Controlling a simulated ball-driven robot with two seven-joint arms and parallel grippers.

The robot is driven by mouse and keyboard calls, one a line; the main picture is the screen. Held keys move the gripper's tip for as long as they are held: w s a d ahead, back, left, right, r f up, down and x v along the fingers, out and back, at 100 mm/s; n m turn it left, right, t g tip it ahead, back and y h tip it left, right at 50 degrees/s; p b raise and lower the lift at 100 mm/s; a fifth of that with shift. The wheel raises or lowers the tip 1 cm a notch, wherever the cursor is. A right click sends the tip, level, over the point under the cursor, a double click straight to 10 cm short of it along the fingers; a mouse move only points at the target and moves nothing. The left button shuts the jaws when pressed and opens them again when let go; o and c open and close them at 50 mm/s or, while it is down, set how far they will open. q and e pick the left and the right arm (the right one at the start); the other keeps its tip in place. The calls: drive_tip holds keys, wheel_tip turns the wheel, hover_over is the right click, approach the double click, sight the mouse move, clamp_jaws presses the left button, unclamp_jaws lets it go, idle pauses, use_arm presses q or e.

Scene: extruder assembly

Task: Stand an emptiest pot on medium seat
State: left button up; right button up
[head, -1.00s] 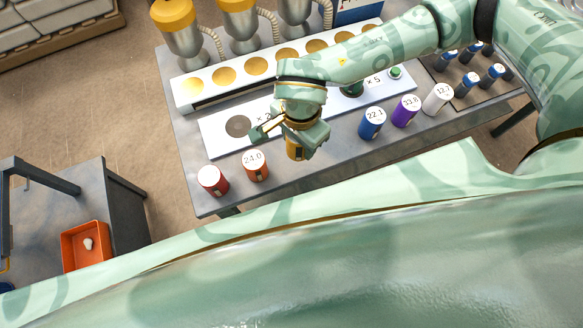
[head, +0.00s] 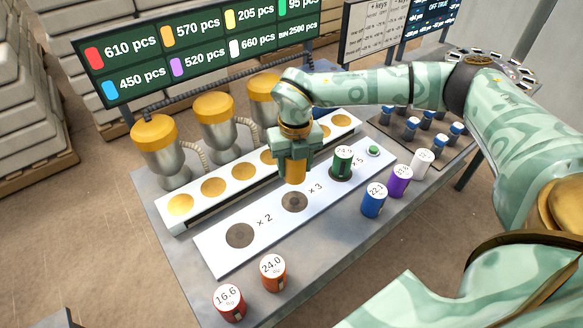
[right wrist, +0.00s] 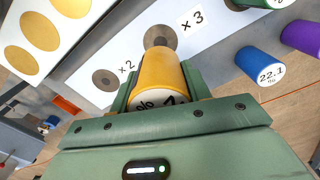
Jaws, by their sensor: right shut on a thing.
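My right gripper (head: 294,160) is shut on a yellow pot (head: 294,172), held upright just above the white plate (head: 215,258). In the right wrist view the yellow pot (right wrist: 163,72) sits between the fingers; its lid label is partly hidden. The plate has three round seats: the ×2 seat (head: 240,236) and the ×3 seat (head: 294,202) are bare, and a green pot (head: 342,162) stands on the ×5 seat. The yellow pot appears just behind the ×3 seat in the head view. My left gripper is out of view.
Red (head: 228,303) and orange (head: 272,273) pots, labelled 16.6 and 24.0, stand at the front left. Blue (head: 374,200), purple (head: 399,182) and white (head: 422,163) pots stand at right. A green button (head: 373,151) is beside the ×5 seat. A board (head: 200,55) lists piece counts.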

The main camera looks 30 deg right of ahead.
drive_tip(key=shift+d+f+b, duration=0.1)
drive_tip(key=shift+f+b, duration=0.3)
drive_tip(key=shift+f, duration=0.15)
wheel_tip(320, 180, down, 8)
drive_tip(key=b, duration=0.7)
drive_tip(key=shift+f, duration=0.45)
drive_tip(key=o, duration=1.1)
drive_tip(key=shift+o, duration=0.2)
drive_tip(key=shift+r, duration=0.1)
wheel_tip(320, 180, up, 16)
drive_tip(key=p, duration=0.4)
drive_tip(key=shift+r, duration=0.1)
